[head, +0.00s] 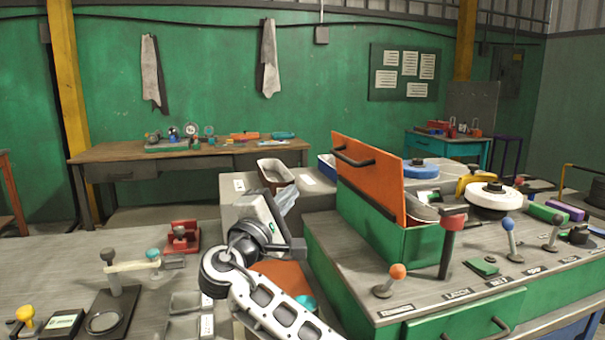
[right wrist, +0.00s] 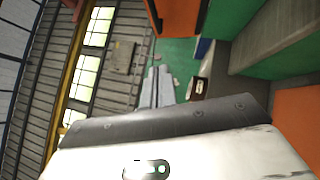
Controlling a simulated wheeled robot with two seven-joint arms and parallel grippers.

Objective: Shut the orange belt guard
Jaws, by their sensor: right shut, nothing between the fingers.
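The orange belt guard (head: 365,178) is a flat panel with a dark bar handle (head: 353,158). It stands raised, nearly upright, along the left edge of a green housing (head: 418,250), whose top is open behind it. In the right wrist view an orange panel (right wrist: 180,14), apparently the guard, shows at the top edge with a dark bar beside it. My right gripper (head: 289,200) is left of the guard, apart from it, with its fingers together and empty. The fingers also show in the right wrist view (right wrist: 157,86). My left gripper is out of view.
Right of the guard, the bench carries a red-topped post (head: 452,235), an orange-knobbed lever (head: 390,280), a blue-knobbed lever (head: 510,235) and a white wheel (head: 490,197). A grey bin (head: 275,174) stands behind my gripper. Another orange surface lies partly hidden below my right arm.

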